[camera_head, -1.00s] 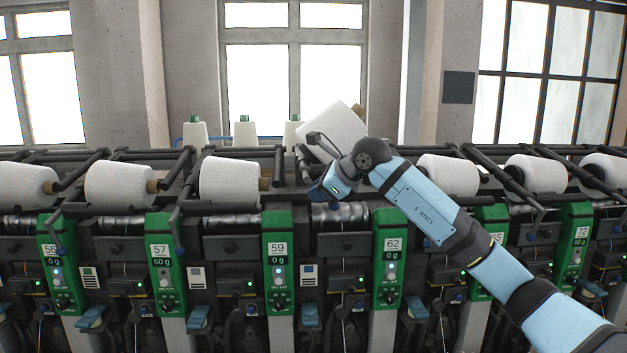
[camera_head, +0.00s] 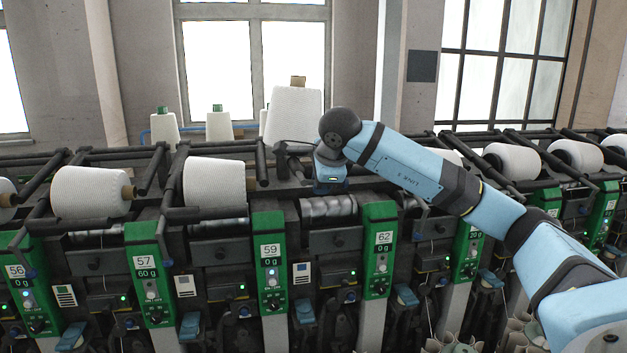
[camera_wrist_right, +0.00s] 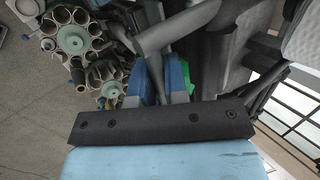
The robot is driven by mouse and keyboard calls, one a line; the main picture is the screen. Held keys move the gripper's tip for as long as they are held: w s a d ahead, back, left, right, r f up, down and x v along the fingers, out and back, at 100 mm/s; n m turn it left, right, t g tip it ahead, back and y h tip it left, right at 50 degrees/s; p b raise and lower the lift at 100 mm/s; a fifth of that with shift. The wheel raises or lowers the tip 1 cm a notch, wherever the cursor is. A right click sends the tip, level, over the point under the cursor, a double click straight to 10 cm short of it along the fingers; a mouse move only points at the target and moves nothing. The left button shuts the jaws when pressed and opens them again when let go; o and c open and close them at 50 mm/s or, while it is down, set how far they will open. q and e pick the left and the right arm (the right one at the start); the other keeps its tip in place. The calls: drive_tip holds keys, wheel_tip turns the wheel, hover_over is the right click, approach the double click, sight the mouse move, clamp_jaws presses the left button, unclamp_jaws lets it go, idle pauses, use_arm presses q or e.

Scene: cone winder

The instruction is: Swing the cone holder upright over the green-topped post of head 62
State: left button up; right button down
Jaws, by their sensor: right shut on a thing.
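The white yarn cone (camera_head: 294,115) of head 62 stands almost upright behind the machine, its brown tube end (camera_head: 298,82) on top. Its holder is mostly hidden behind my right wrist; a dark holder arm (camera_head: 297,147) shows at the cone's base. The post behind the cone is hidden, so I cannot tell how they line up. The green panel of head 62 (camera_head: 381,250) is below right. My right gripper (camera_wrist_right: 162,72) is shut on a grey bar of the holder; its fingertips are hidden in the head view. The cone's edge shows at upper right in the wrist view (camera_wrist_right: 303,35).
Lying white cones (camera_head: 92,192) (camera_head: 214,183) and black holder arms (camera_head: 150,168) flank the spot. A bare grooved drum (camera_head: 328,207) lies below my wrist. Open space is above the machine.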

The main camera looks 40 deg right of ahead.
drive_tip(key=shift+r, duration=0.1)
idle(0.4)
drive_tip(key=c, duration=1.2)
unclamp_jaws()
drive_tip(key=shift+o, duration=0.2)
drive_tip(key=b+v, duration=0.1)
drive_tip(key=v, duration=1.3)
drive_tip(key=shift+w+a, duration=0.1)
